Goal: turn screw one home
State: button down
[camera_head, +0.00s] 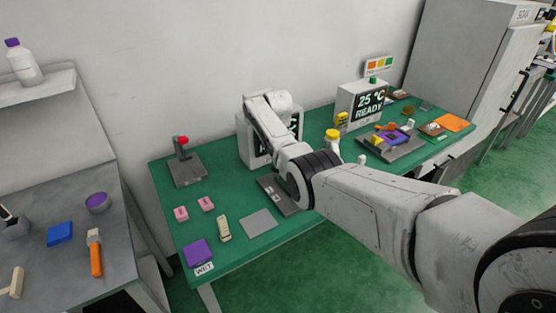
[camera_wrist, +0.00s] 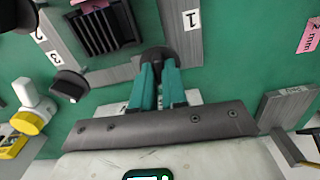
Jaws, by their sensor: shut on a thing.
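Screw one shows in the wrist view as a dark round knob (camera_wrist: 158,53) beside the white label 1 (camera_wrist: 191,18) on a grey plate. My gripper (camera_wrist: 158,70) has its two teal fingers shut on this knob from below in the picture. The fingers cover part of the knob, so its turn angle cannot be told. Another dark knob (camera_wrist: 68,85) stands at the left near the label 3. In the head view the grey fixture plate (camera_head: 277,193) is partly behind my arm, and the gripper is hidden.
A black ribbed block (camera_wrist: 103,30) is left of the knob. A white bottle with a yellow cap (camera_wrist: 27,120) stands further left. In the head view, a red-knobbed lever (camera_head: 184,160), pink blocks (camera_head: 181,213) and a grey pad (camera_head: 258,223) lie left on the green table (camera_head: 232,250).

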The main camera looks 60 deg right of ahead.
jog(key=m, duration=0.4)
jog(key=shift+m, duration=2.1)
jog(key=c, duration=1.2)
grip_release()
jog(key=shift+o, duration=0.2)
notch_tip(320, 180, up, 11)
jog(key=b, duration=0.1)
jog(key=shift+f, duration=0.1)
